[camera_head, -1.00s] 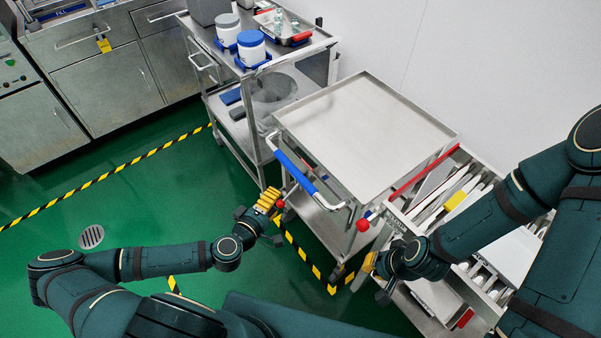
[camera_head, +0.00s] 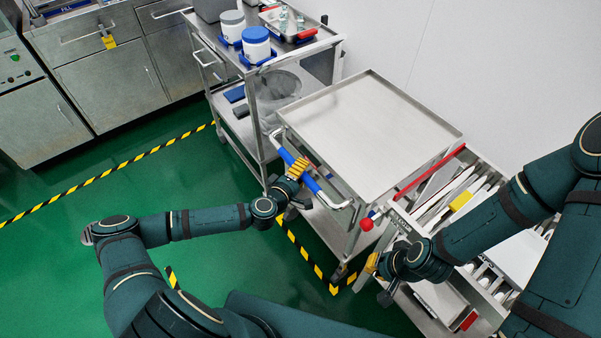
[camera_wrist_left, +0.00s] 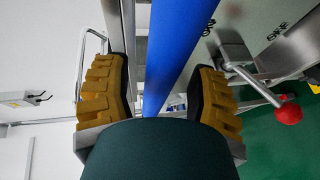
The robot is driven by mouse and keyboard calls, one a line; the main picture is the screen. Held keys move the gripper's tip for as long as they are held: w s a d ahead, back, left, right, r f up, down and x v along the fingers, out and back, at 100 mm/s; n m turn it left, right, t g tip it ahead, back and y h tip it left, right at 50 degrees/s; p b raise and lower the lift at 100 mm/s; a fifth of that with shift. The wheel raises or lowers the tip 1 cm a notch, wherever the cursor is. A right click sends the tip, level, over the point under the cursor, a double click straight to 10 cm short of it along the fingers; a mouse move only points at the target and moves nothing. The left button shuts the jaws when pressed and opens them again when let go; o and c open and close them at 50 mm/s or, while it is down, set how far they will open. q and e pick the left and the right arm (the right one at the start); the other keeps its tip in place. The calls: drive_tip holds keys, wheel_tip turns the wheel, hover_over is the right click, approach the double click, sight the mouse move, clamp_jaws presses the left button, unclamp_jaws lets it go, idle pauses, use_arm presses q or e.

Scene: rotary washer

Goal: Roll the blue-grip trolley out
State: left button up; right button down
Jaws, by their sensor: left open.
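The blue-grip trolley (camera_head: 375,125) is a steel cart with an empty flat top, standing between two other carts. Its push bar with the blue grip (camera_head: 312,184) faces my side. My left gripper (camera_head: 298,168) is at this blue grip. In the left wrist view the blue grip (camera_wrist_left: 178,50) runs between the two open yellow-padded fingers (camera_wrist_left: 155,100), with a gap beside at least the left finger. My right gripper (camera_head: 373,268) is low near the red-handled cart, at the trolley's right; its finger opening is not clear.
A cart with blue-lidded jars (camera_head: 255,45) stands close on the left. A red-handled cart (camera_head: 430,172) with filled compartments stands close on the right. A wall is behind. Open green floor (camera_head: 190,165) with striped tape lies in front.

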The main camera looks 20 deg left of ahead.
use_arm(q)
drive_tip(key=shift+o, duration=0.2)
clamp_jaws()
drive_tip(key=shift+s+a, duration=0.1)
